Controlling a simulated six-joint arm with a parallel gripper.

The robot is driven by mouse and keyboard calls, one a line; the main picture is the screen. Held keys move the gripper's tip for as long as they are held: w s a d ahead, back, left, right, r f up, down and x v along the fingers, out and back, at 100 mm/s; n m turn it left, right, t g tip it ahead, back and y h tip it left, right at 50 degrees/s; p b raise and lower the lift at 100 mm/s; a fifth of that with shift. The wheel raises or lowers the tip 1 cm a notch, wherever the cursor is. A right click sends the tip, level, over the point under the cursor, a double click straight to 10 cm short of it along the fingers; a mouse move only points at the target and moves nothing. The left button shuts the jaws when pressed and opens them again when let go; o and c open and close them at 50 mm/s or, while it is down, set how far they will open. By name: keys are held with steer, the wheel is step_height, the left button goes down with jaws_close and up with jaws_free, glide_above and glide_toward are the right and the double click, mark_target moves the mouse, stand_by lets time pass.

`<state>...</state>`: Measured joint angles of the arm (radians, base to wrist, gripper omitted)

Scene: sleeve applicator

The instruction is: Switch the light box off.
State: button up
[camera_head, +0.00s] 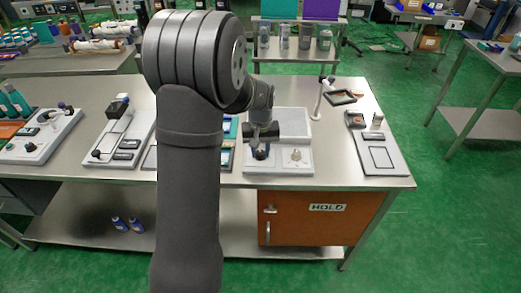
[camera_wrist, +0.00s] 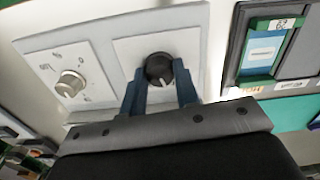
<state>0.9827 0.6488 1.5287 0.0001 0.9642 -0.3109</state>
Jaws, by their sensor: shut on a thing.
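The light box (camera_head: 292,122) is a pale flat box with a control panel along its front, right of my arm in the head view. The panel (camera_wrist: 112,45) carries a black round knob (camera_wrist: 160,67) with a white pointer mark and a silver dial (camera_wrist: 70,84) with markings around it. My gripper (camera_wrist: 159,76) has its blue fingers on both sides of the black knob and is shut on it. In the head view my gripper (camera_head: 261,148) is at the panel's left part, and the silver dial (camera_head: 295,155) is to its right. The knob's setting labels are not readable.
A framed tray with a teal and white item (camera_wrist: 262,50) lies close beside the panel. A white stand (camera_head: 318,103) rises right of the light box, and a pale board (camera_head: 380,160) lies further right. Jars stand on a shelf behind. My arm hides part of the table.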

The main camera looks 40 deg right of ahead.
mark_target(260, 152)
steer(key=shift+n, duration=1.5)
steer(key=o, duration=1)
steer(key=shift+c, duration=0.2)
steer(key=shift+r, duration=0.1)
step_height(260, 152, up, 17)
steer(key=shift+r, duration=0.15)
step_height(260, 152, down, 18)
steer(key=shift+r, duration=0.25)
